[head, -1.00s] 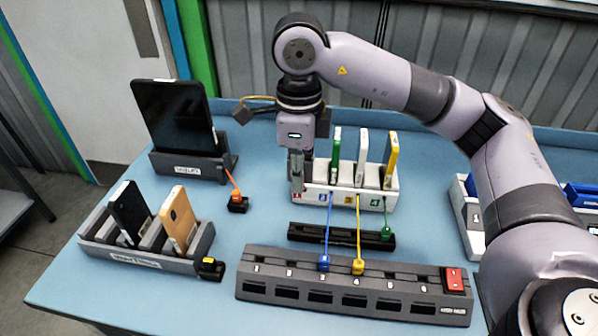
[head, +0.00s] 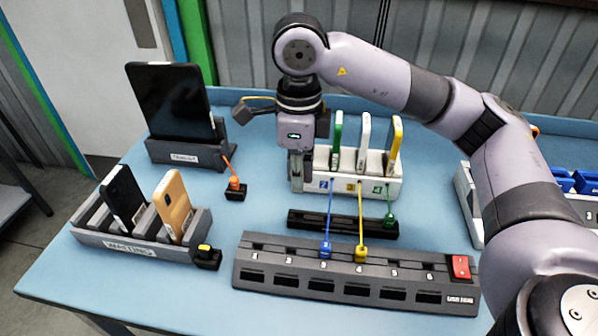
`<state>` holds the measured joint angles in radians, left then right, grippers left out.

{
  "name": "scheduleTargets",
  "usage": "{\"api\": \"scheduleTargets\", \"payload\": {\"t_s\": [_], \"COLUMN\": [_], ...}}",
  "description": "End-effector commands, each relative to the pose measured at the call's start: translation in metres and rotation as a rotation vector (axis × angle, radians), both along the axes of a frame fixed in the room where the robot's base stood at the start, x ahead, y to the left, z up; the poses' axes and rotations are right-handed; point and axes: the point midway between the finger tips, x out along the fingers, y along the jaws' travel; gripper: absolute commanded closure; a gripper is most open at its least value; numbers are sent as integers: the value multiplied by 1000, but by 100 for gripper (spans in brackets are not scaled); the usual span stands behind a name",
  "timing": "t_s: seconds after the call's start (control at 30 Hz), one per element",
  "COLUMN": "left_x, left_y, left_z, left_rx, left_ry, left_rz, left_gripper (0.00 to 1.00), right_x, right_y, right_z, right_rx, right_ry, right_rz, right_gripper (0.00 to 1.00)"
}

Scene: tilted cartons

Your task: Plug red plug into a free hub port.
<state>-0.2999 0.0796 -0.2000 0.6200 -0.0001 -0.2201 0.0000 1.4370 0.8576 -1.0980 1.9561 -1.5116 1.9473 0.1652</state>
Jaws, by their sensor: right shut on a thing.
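The hub (head: 262,293) is a long dark grey strip with numbered ports along the table's front. A blue plug (head: 326,250) sits in port 3 and a yellow plug (head: 361,253) in port 4. Ports 1, 2, 5 and 6 look empty. My right gripper (head: 297,180) points down at the left end of the white rack (head: 375,189), behind the hub. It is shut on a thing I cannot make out. I cannot see a red plug apart from the gripper; it may be hidden there. My left gripper is not in view.
A black strip (head: 320,223) with a green plug (head: 389,220) lies between rack and hub. An orange plug (head: 235,184) stands in a small block at left. A red switch (head: 460,266) is on the hub.

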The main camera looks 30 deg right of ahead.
Motion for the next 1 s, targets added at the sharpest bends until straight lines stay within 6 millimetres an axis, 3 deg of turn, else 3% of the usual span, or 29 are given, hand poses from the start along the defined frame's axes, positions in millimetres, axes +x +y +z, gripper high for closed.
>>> {"api": "scheduleTargets", "payload": {"t_s": [1.0], "left_x": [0], "left_y": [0], "left_z": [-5], "left_rx": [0], "left_ry": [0], "left_rz": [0], "left_gripper": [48], "right_x": [-49], "right_y": [37], "right_z": [0], "right_rx": [0], "right_ry": [0], "right_rz": [3], "right_gripper": [100]}}
